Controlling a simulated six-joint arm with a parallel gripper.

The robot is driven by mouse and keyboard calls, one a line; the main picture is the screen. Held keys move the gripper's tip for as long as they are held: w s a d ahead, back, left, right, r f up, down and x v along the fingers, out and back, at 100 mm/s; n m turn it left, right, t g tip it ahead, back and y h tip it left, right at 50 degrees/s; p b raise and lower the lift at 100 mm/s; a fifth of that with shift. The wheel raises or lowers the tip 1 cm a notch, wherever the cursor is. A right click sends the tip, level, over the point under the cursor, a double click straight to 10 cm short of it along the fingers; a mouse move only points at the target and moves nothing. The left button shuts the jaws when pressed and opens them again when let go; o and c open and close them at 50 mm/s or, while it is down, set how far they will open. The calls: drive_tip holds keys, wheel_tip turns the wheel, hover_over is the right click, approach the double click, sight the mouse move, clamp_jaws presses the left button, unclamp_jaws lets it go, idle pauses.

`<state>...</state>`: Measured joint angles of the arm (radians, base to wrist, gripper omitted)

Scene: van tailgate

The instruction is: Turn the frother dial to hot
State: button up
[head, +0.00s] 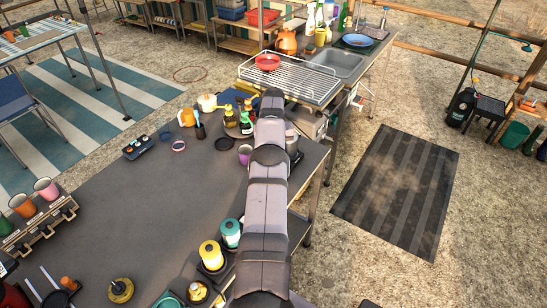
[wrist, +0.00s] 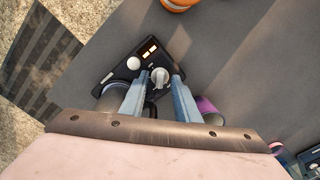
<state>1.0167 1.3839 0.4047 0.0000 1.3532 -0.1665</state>
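In the wrist view the frother (wrist: 122,73) is a black unit with a white round knob (wrist: 133,63), small orange and white lights, and a grey dial (wrist: 160,76). My gripper (wrist: 160,78) points down at it, open, with one blue-grey finger on each side of the dial. A small gap seems to show beside the dial; I cannot tell whether either finger touches it. Which setting the dial points to is too small to read. In the head view my arm covers the gripper and most of the frother's place at the table's right edge.
A purple mug (head: 244,155) stands close by; it also shows beside the right finger in the wrist view (wrist: 207,106). Bottles (head: 231,122) stand behind it. Yellow (head: 210,254) and teal (head: 230,233) canisters stand near my arm. The middle of the grey table (head: 130,205) is clear.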

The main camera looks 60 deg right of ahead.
drive_tip(key=shift+c, duration=0.2)
clamp_jaws()
